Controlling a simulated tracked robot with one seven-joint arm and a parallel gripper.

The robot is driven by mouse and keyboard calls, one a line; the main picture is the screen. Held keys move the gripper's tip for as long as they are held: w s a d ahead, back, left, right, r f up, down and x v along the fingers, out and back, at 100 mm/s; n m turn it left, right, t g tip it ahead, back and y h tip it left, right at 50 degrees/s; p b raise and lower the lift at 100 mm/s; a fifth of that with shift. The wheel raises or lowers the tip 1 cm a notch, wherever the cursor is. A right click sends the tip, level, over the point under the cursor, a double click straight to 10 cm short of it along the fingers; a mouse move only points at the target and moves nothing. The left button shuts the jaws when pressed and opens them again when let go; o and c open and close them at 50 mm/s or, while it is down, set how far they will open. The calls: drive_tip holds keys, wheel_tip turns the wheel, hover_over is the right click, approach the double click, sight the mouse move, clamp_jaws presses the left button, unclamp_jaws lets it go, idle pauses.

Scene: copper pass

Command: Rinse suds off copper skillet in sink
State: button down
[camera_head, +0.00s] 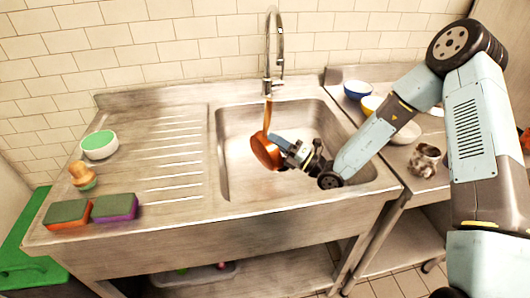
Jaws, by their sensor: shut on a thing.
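The copper skillet (264,152) is held tilted over the sink basin (232,172), with its long handle (267,112) pointing up toward the faucet (271,60). My gripper (284,150) reaches in from the right and is shut on the skillet at its right side. The fingers partly hide the point of contact. The handle's upper end lies just below the faucet's base in the picture; I cannot tell whether they touch. I cannot make out suds or running water at this size.
A ribbed drainboard (175,155) left of the basin is mostly clear. Two sponges (68,213) (115,207), a wooden-knobbed brush (82,173) and a green-and-white bowl (100,145) stand at its left.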

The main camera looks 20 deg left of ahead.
wheel_tip(320, 180, up, 18)
idle(2.6)
idle(2.2)
drive_tip(key=shift+r, duration=1.95)
